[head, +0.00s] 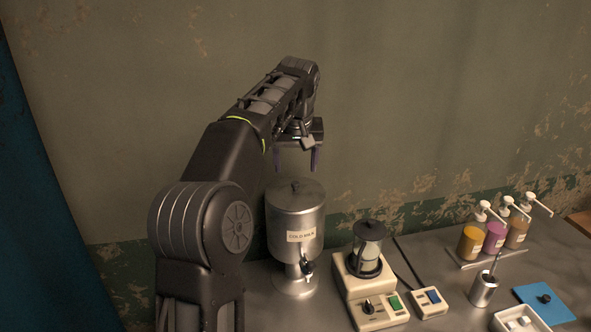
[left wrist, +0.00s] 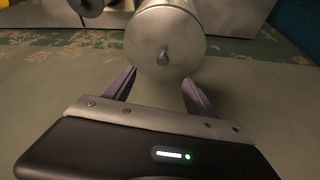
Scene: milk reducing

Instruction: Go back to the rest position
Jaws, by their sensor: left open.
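The gripper looks apart from the lid. My left arm reaches up from the lower left of the head view. My right gripper is in neither view.
Pump bottles (head: 495,238), a metal cup (head: 483,290), a blue mat (head: 558,309) and a white tray (head: 507,322) are farther right. A wall stands behind.

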